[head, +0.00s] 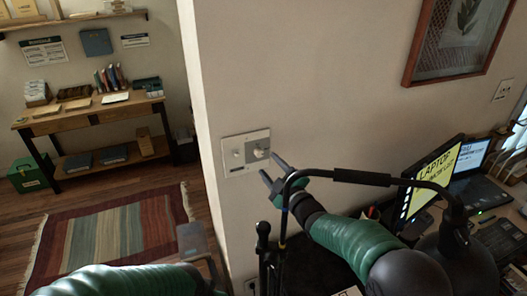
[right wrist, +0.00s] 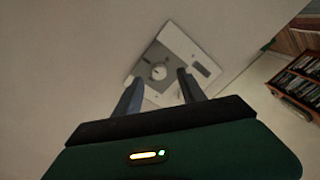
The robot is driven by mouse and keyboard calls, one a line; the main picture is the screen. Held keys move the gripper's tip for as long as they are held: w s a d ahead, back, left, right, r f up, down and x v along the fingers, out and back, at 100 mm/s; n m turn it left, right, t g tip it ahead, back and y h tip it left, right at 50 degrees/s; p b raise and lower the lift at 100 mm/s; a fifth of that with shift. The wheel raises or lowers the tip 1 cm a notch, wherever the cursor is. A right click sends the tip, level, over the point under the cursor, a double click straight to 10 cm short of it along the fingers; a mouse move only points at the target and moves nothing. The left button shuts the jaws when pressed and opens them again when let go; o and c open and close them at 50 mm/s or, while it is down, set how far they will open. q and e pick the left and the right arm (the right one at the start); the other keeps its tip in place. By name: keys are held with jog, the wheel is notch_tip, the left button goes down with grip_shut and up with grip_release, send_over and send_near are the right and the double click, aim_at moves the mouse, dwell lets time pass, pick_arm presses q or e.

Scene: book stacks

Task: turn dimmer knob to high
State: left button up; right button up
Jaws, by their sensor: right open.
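A pale wall plate (head: 246,162) is on the wall near its corner in the head view. It carries a round dimmer knob (head: 261,150) on its right part and another small control (head: 237,154) on its left. My right gripper (head: 269,166) is open, just below and right of the knob. In the right wrist view the knob (right wrist: 158,71) appears between the two spread fingertips (right wrist: 158,79), on the plate (right wrist: 178,52). Contact cannot be told, nor the knob's setting.
A desk with a laptop (head: 477,190) and a yellow-screened monitor (head: 433,178) stands at the right. A framed picture (head: 455,42) hangs above. A wooden table (head: 83,118) with books and a striped rug (head: 115,232) lie beyond the wall corner. The wall around the plate is clear.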

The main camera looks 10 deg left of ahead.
aim_at(261, 156)
jog(key=p+x, duration=0.1)
jog(key=x, duration=0.3)
jog(key=shift+w+a+r, duration=0.15)
jog(key=shift+w+a, duration=0.1)
jog(key=shift+a, duration=0.05)
jog(key=shift+a+r, duration=0.1)
jog(key=shift+w, duration=0.15)
jog(key=shift+c, duration=2.1)
pick_arm(q)
jog(key=shift+w+v, duration=0.25)
jog(key=shift+v, duration=0.75)
pick_arm(e)
grip_shut()
